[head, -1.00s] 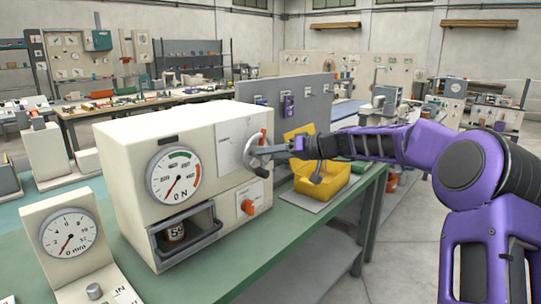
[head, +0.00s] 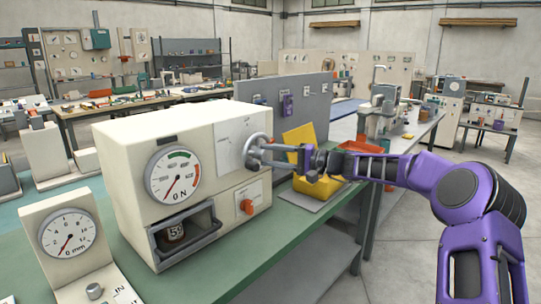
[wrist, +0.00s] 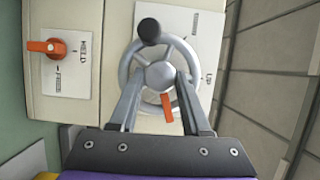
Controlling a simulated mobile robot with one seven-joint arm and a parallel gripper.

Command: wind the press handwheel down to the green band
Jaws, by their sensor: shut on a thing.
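The silver handwheel (head: 256,154) sits on the front of the cream press (head: 126,150), right of its dial (head: 172,174). The dial has a green band (head: 178,155) at the top and a red band at the right; its red needle points to the lower left, away from the green. My gripper (head: 290,158) reaches the wheel from the right. In the wrist view my gripper (wrist: 161,82) is shut on the handwheel (wrist: 128,72), one finger on each side of its hub. The wheel's black knob (wrist: 149,31) is at the top there, an orange tab (wrist: 167,107) below the hub.
An orange switch (head: 246,206) is below the wheel. A yellow bin (head: 318,188) stands on the green bench (head: 282,232) right of the press, under my arm. A second gauge (head: 68,232) stands at the front left. A grey panel (head: 318,98) rises behind.

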